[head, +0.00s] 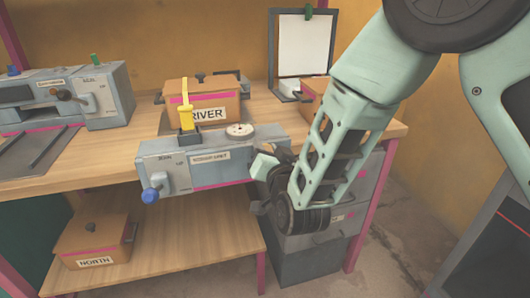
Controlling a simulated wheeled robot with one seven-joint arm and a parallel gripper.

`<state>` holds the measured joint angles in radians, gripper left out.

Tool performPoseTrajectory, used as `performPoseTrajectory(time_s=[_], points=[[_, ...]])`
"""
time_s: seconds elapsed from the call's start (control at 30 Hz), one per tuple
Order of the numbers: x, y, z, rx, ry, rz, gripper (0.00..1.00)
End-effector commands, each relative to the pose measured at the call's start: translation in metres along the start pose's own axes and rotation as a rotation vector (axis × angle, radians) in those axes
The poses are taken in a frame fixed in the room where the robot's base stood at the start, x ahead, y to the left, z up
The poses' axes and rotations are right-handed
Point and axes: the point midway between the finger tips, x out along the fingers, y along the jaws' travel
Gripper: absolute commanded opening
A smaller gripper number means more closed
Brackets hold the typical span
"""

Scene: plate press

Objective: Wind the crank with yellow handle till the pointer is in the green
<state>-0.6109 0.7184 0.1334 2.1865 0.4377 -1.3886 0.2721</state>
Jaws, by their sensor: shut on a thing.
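The grey unit (215,160) sits at the front edge of the wooden bench. A round pale dial (240,131) is on its top, too small here to read its pointer or any green zone. My gripper (265,163) is at the unit's right end, shut on what appears to be the crank's handle. The fingers and wrist hide that handle, and its yellow colour does not show there. An upright yellow piece (186,96) on a dark base stands on the unit's top left, apart from my gripper. A blue knob (151,194) sticks out at the unit's front left.
A brown box labelled RIVER (209,113) stands behind the unit. Another grey machine (100,92) is on the bench at left. A box labelled NORTH (93,243) is on the lower shelf. Grey drawers (320,243) stand under the bench, close below my wrist.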

Motion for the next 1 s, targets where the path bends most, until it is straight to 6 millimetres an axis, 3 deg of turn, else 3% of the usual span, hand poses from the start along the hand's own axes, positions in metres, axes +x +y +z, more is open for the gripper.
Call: performPoseTrajectory(time_s=[0.33,0.73,0.77,0.8,1.0], points=[[0.000,0.021,0.000,0.293,0.000,0.002,0.00],[-0.001,0.020,-0.002,0.328,-0.003,0.001,0.00],[-0.001,0.020,-0.002,0.327,-0.003,0.001,0.36],[-0.001,0.020,-0.002,0.327,-0.003,0.000,0.47],[0.000,0.020,-0.003,0.327,-0.001,0.000,0.50]])
